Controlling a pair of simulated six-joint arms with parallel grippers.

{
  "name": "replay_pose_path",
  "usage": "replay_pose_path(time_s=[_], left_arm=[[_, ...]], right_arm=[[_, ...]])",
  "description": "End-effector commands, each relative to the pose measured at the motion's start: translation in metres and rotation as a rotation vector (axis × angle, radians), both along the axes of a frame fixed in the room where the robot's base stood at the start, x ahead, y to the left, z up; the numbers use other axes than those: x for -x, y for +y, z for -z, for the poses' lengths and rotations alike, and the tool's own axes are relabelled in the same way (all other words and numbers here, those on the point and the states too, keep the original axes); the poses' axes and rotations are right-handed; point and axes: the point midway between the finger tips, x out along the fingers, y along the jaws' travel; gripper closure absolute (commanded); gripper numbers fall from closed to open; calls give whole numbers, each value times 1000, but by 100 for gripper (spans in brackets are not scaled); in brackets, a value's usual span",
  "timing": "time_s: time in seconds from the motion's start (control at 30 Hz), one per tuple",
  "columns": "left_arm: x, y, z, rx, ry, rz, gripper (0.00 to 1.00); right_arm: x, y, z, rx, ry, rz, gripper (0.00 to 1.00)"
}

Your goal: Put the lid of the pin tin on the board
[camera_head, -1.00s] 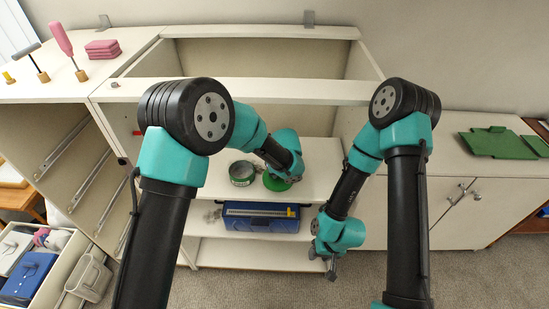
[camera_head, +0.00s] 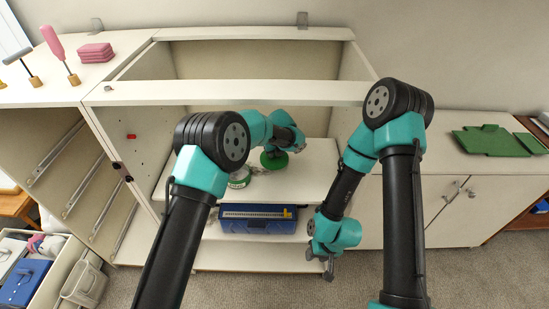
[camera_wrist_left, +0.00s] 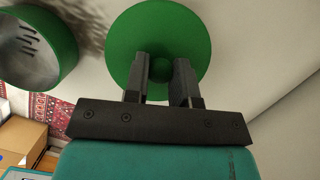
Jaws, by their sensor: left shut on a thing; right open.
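The lid (camera_head: 273,161) is a round green disc with a small knob. My left gripper (camera_wrist_left: 160,70) is shut on that knob; the lid (camera_wrist_left: 150,22) fills the upper middle of the left wrist view. The pin tin (camera_head: 239,181) is a round open green tin on the white shelf board (camera_head: 305,178). In the left wrist view the tin (camera_wrist_left: 62,45) shows a grey inside with dark slim pins. The lid is beside the tin, further back. Whether it touches the shelf board is unclear. My right gripper (camera_head: 328,268) is open and empty, low in front of the shelves.
A blue case (camera_head: 258,222) sits on the shelf below. Flat green boards (camera_head: 490,141) lie on the right cabinet top. Pink blocks (camera_head: 95,53) and wooden-based tools stand on the left top. The shelf is clear right of the lid.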

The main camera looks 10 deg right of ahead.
Motion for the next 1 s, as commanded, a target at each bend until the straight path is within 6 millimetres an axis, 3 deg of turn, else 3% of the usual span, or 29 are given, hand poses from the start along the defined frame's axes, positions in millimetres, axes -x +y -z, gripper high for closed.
replay_pose_path(time_s=[0.3,0.6,1.0], left_arm=[[-4,-1,1,1,0,-1,100],[-4,-1,35,0,1,1,100],[-4,-1,39,1,1,0,100]], right_arm=[[0,0,0,0,0,0,57],[0,0,0,0,0,0,57],[0,0,0,0,0,0,57]])
